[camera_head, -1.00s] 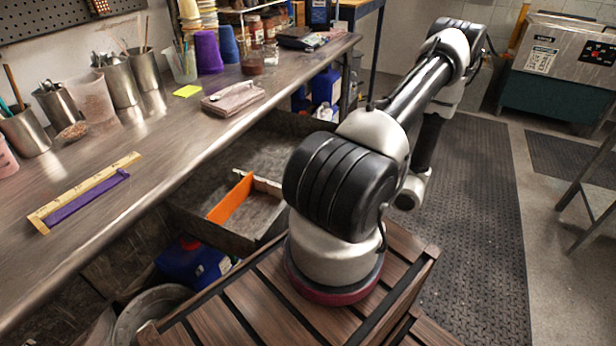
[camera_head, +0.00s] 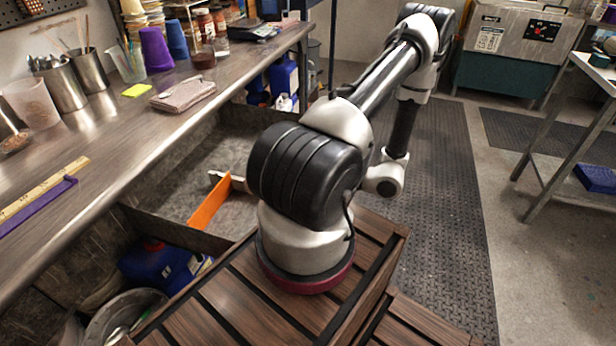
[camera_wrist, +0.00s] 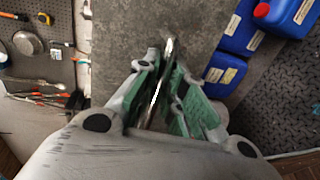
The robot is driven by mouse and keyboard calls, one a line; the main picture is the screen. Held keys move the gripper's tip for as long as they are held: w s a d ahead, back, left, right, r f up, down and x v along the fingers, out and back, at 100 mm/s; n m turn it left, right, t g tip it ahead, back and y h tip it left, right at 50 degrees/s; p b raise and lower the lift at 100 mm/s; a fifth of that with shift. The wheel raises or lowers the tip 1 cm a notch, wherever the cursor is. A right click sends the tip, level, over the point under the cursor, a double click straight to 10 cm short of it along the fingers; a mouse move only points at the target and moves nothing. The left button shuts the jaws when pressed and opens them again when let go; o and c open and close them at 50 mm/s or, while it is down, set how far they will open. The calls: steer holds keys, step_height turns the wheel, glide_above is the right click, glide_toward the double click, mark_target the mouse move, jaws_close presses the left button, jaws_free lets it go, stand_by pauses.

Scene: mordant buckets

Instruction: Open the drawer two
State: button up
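A grey, worn drawer (camera_head: 180,230) stands out from under the workbench, with an orange divider (camera_head: 209,203) inside it. My arm and its base cover its right part and its front in the head view. I cannot read any number on it. In the wrist view, a grey panel (camera_wrist: 120,40), seemingly the drawer's front, fills the upper middle. A shiny metal bar handle (camera_wrist: 168,48) runs between the green finger pads of my gripper (camera_wrist: 163,92), which looks shut on it. My gripper is hidden behind my arm in the head view.
The workbench (camera_head: 110,140) carries cups, cones, jars and a folded cloth (camera_head: 183,93). A blue jug (camera_head: 165,265) and a bucket (camera_head: 125,315) sit below it, left of the drawer. A metal table (camera_head: 560,170) stands at right. The dark floor mat (camera_head: 440,200) is clear.

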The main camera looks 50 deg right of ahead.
steer(key=o, duration=0.3)
steer(key=v, duration=1.2)
stand_by(0.3)
